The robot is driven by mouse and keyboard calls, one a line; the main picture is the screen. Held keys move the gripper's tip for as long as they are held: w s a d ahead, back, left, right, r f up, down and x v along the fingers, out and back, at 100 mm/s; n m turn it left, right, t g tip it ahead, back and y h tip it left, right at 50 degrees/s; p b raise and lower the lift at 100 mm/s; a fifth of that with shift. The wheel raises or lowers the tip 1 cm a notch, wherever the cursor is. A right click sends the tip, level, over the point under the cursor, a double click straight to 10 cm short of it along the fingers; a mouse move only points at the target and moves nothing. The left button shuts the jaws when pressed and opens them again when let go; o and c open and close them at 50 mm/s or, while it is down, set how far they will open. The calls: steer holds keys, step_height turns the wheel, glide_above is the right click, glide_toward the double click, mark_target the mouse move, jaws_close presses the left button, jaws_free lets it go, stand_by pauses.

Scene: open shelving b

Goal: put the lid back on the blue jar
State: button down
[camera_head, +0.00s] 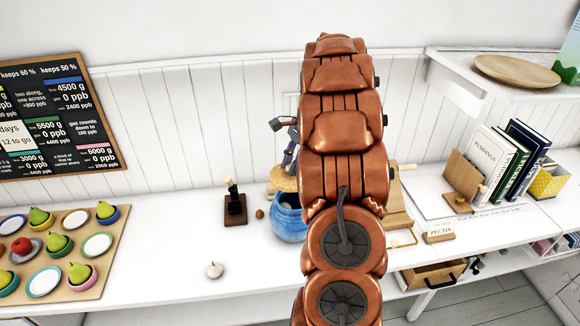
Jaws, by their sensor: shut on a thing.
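The blue jar (287,222) stands upright on the white counter, its right side hidden behind my copper arm. The tan round lid (283,180) is at the jar's mouth, just above or touching the rim; I cannot tell which. Its right part is hidden by my arm. My gripper (289,158) shows only in part beside the arm, above the lid. It is shut on the lid, though the fingertips are mostly hidden.
A small dark stand (235,208), a brown nut (260,214) and a white bulb (214,270) are left of the jar. A wooden board (122,222) with fruit and plates lies further left. Books (505,160) stand at right. The front counter near the bulb is clear.

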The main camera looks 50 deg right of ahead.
mark_target(294, 180)
steer(key=shift+s+d+f+b, duration=0.3)
steer(key=shift+d+f, duration=0.1)
steer(key=shift+f, duration=0.25)
steer(key=shift+f+b, duration=0.35)
steer(key=shift+f, duration=0.3)
steer(key=shift+f+b, duration=0.5)
steer(key=shift+f, duration=1.15)
steer(key=shift+f, duration=0.2)
stand_by(0.6)
steer(key=c, duration=0.8)
jaws_free()
steer(key=shift+c, duration=0.2)
